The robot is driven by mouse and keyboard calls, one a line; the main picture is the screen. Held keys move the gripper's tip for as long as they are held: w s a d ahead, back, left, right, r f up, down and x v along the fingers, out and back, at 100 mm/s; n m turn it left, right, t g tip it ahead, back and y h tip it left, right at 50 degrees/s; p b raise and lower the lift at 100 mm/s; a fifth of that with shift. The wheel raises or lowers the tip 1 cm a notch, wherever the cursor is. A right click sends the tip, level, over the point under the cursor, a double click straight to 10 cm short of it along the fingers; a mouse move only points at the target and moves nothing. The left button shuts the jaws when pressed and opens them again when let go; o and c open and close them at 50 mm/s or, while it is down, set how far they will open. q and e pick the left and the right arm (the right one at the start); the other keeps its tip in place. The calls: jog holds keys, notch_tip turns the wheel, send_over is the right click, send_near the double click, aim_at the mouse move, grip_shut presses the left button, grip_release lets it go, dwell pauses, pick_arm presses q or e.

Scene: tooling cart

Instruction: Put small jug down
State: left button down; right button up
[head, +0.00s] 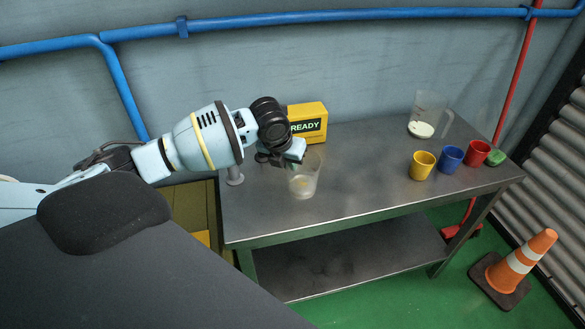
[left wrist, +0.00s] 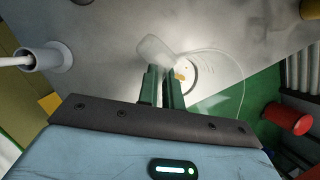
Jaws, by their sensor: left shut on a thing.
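The small jug (head: 303,178) is clear, with a little pale yellowish stuff at its bottom. It looks upright over the left part of the steel cart top (head: 350,180); I cannot tell whether its base touches the surface. My left gripper (head: 296,161) is shut on the jug at its upper left side, likely the handle, which my gripper mostly hides. In the left wrist view the green fingers (left wrist: 161,88) are close together on a pale translucent part of the jug (left wrist: 215,80). My right gripper is not in view.
A larger clear jug with white contents (head: 424,128) and yellow (head: 422,165), blue (head: 450,158) and red (head: 476,152) cups stand to the right. The cart's middle is clear.

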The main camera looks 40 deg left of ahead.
pick_arm(q)
jog(key=shift+w+a, duration=0.1)
jog(key=shift+w, duration=0.45)
jog(key=x, duration=0.3)
jog(key=shift+s+f, duration=0.15)
jog(key=shift+f, duration=0.2)
jog(key=shift+f, duration=0.1)
jog(key=c, duration=1.6)
grip_release()
jog(key=shift+f, duration=0.1)
jog(key=shift+o, duration=0.2)
